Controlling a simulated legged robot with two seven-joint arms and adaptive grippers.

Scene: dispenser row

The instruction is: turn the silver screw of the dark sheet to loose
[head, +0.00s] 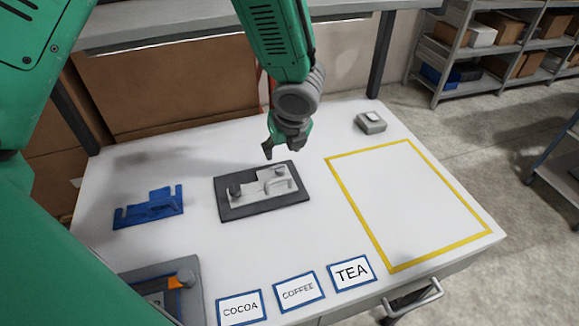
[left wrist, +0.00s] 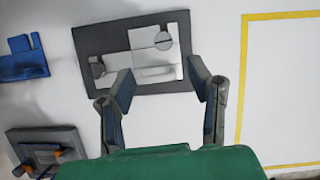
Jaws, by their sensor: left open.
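The dark sheet (head: 228,211) lies flat on the white table, with a pale bracket-like plate (head: 262,192) on it. In the left wrist view the dark sheet (left wrist: 90,42) carries a round grey slotted head (left wrist: 163,41) at upper right, which looks like the silver screw; its slot runs roughly left to right. A darker knob (head: 234,190) stands at the plate's left end. My left gripper (head: 279,151) is open and empty above the sheet's far edge. In the wrist view its fingers (left wrist: 160,84) are spread, apart from the screw. My right gripper is not seen.
A blue bracket piece (head: 150,208) lies left of the sheet. A grey device with an orange part (head: 180,281) stands front left. COCOA, COFFEE and TEA cards (head: 298,291) line the front. A small grey box (head: 371,122) stands back right. The yellow-framed area (head: 398,270) is empty.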

